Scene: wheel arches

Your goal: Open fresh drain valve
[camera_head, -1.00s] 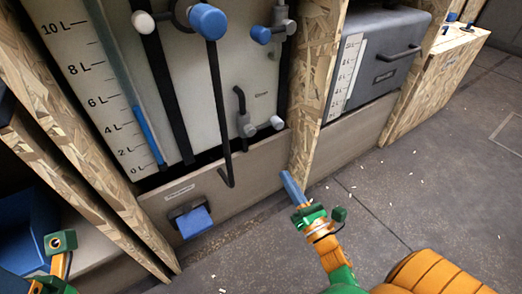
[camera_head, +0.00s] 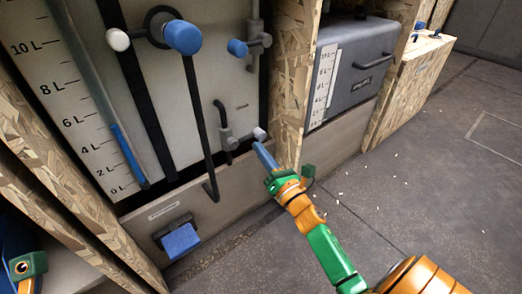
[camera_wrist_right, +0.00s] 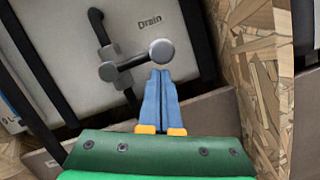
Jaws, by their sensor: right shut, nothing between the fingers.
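The drain valve (camera_head: 228,140) is a grey fitting low on the pale tank panel, with a black pipe curving up from it and a light-ended handle (camera_head: 260,134) pointing right. In the right wrist view the handle's round grey end (camera_wrist_right: 161,52) shows below the label "Drain". My right gripper (camera_head: 259,147) is shut and empty, its blue fingertips just below the handle end. In the wrist view the fingertips (camera_wrist_right: 160,74) appear right under that end; I cannot tell if they touch. My left gripper (camera_head: 22,267) shows only in part at the lower left edge.
A wooden post (camera_head: 293,80) stands just right of the valve. A blue valve knob (camera_head: 238,48) and a larger blue knob (camera_head: 183,37) sit above. A black hooked pipe (camera_head: 202,130) hangs left of the valve. The floor (camera_head: 400,190) at right is open.

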